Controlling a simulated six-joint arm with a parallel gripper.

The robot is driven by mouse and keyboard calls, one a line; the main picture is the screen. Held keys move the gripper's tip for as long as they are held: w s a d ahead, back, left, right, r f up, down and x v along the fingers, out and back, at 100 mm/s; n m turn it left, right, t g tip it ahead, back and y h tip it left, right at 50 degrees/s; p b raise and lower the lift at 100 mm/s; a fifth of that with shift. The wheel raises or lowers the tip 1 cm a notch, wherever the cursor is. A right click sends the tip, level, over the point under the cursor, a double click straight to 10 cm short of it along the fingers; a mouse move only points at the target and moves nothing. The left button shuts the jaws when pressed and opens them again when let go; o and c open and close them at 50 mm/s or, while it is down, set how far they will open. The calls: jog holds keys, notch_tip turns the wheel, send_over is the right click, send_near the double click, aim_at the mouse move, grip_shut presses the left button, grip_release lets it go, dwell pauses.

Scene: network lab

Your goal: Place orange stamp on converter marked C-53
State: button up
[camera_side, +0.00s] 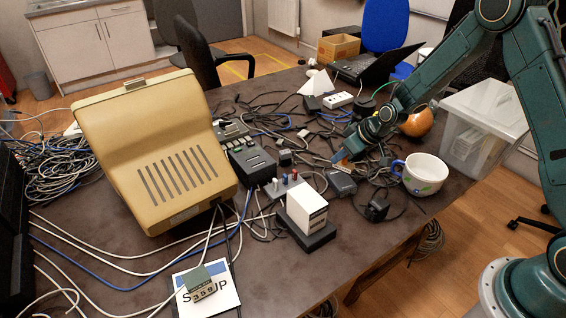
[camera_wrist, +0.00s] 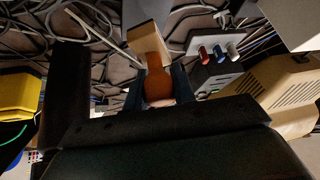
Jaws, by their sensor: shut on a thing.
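My gripper (camera_side: 346,160) is low over the cable-strewn table, left of the white mug in the side view. In the wrist view my gripper (camera_wrist: 158,90) is shut on the orange stamp (camera_wrist: 158,82), one dark finger on each side of its orange handle. A pale wooden block joins the handle. In the side view only a small orange patch of the stamp (camera_side: 339,156) shows at the fingertips. Several dark boxes lie nearby, among them one just below my gripper (camera_side: 341,183). I cannot read C-53 on any of them, so I cannot tell which is that converter.
A white mug (camera_side: 425,174) and a clear bin (camera_side: 484,128) stand at the right. An orange round object (camera_side: 416,123) is behind the mug. A white box (camera_side: 307,208) sits on a black base. A large beige case (camera_side: 150,140) fills the left. Loose cables cover much of the table.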

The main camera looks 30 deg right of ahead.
aim_at(343, 163)
jog(key=shift+f, duration=1.85)
jog(key=shift+f, duration=0.15)
jog(key=o, duration=1)
jog(key=shift+s+d+r, duration=0.1)
jog(key=shift+s+r, duration=0.15)
jog(key=shift+r, duration=0.35)
jog(key=v, duration=1.1)
